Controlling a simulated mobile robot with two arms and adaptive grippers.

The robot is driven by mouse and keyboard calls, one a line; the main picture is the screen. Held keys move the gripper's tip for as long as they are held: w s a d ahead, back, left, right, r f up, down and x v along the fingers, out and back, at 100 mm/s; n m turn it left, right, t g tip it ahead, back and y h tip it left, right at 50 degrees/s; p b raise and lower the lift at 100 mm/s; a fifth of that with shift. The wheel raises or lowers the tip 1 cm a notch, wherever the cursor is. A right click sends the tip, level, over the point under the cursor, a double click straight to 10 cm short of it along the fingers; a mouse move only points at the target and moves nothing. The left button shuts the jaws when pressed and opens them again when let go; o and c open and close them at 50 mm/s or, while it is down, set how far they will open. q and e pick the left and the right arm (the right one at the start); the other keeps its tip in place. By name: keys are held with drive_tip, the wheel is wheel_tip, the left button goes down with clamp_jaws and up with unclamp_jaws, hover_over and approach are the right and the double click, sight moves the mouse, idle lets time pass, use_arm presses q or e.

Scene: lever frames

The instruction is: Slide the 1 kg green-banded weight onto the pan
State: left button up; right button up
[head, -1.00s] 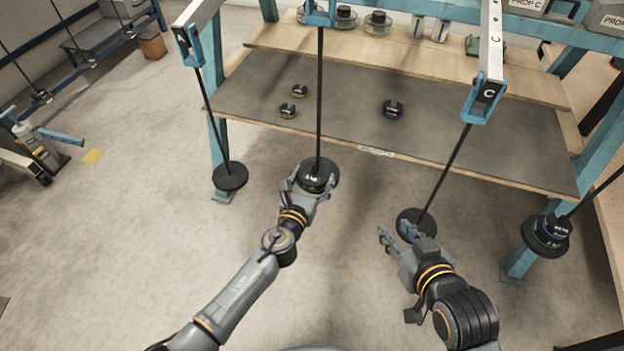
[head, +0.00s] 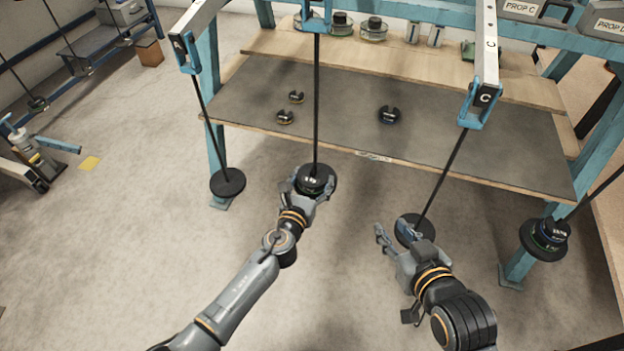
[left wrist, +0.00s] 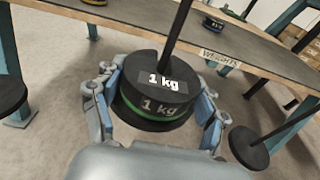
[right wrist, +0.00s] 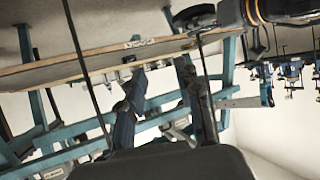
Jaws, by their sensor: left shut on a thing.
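The 1 kg weight is a black disc with a green band, seen in the left wrist view (left wrist: 152,100) and in the head view (head: 315,179). My left gripper (head: 313,187) is shut on it, one finger on each side. The middle hanging rod (head: 317,100) comes down at the weight, and in the left wrist view it meets the weight's top near the far side. The rod's pan (head: 333,183) is mostly hidden by the weight; I cannot tell whether they touch. My right gripper (head: 392,235) is open and empty beside the right-hand pan (head: 413,229).
An empty pan (head: 227,183) hangs on the left. A loaded hanger (head: 545,237) is at far right. Slotted weights, including a blue-banded one (head: 388,115), lie on the grey shelf (head: 340,130). The shelf edge is behind the middle rod. The floor in front is clear.

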use_arm(q)
drive_tip(key=shift+w+d+r, duration=0.2)
drive_tip(key=shift+w+d, duration=0.05)
drive_tip(key=shift+w, duration=0.3)
use_arm(e)
drive_tip(key=shift+w+a+r+t, duration=0.1)
drive_tip(key=shift+w+r+t, duration=0.2)
drive_tip(key=shift+r, duration=0.1)
use_arm(q)
drive_tip(key=shift+w, duration=0.2)
use_arm(e)
drive_tip(key=shift+w+a+r, duration=0.1)
drive_tip(key=shift+w+r, duration=0.05)
drive_tip(key=shift+r, duration=0.15)
use_arm(q)
drive_tip(key=shift+w+d, duration=0.15)
drive_tip(key=shift+w, duration=0.15)
use_arm(e)
drive_tip(key=shift+w+a+r+t, duration=0.1)
drive_tip(key=shift+w+r+t, duration=0.05)
drive_tip(key=shift+r+t, duration=0.15)
